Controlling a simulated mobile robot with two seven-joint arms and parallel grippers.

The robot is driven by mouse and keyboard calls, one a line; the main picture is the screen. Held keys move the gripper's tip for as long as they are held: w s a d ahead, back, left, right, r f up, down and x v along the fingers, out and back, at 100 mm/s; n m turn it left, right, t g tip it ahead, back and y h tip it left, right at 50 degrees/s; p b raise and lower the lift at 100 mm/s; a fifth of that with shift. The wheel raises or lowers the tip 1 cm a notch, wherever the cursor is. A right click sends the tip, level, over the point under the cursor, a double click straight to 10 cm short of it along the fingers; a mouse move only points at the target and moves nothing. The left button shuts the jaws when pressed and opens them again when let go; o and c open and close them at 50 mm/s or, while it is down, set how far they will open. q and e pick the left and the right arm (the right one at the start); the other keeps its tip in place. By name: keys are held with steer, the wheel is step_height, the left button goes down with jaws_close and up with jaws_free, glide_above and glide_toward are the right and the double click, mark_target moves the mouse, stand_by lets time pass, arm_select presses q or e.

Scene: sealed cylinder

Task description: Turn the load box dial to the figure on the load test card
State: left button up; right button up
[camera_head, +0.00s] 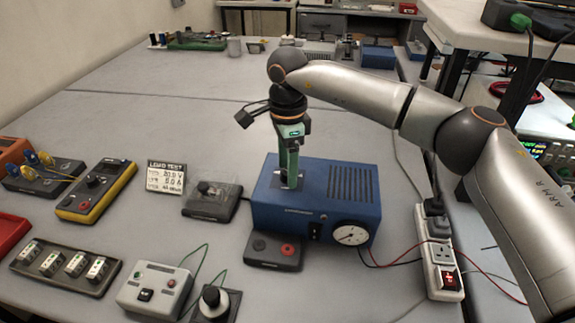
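The load test card (166,178) stands on the bench left of centre. Its heading reads LOAD TEST, with lines that look like 20.0 V and 5.0 A; the last line is too small to read surely. A blue box (270,208) with vent slots and a round white-faced meter (350,235) sits at the centre, and I take it for the load box. My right gripper (291,182) points straight down at the left part of its top. The fingertips are at or just above that top; the dial there is hidden or too small to make out. My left gripper is out of view.
A dark box with a clear cover (212,200) and a yellow meter (97,190) lie to the left. A black terminal block (274,251), a grey switch box (156,290) and a black knob unit (215,303) are in front. A power strip (440,260) and wires lie right.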

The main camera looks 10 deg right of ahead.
step_height(320, 180, up, 12)
steer(key=shift+r+b, duration=0.25)
steer(key=shift+b, duration=0.1)
stand_by(0.4)
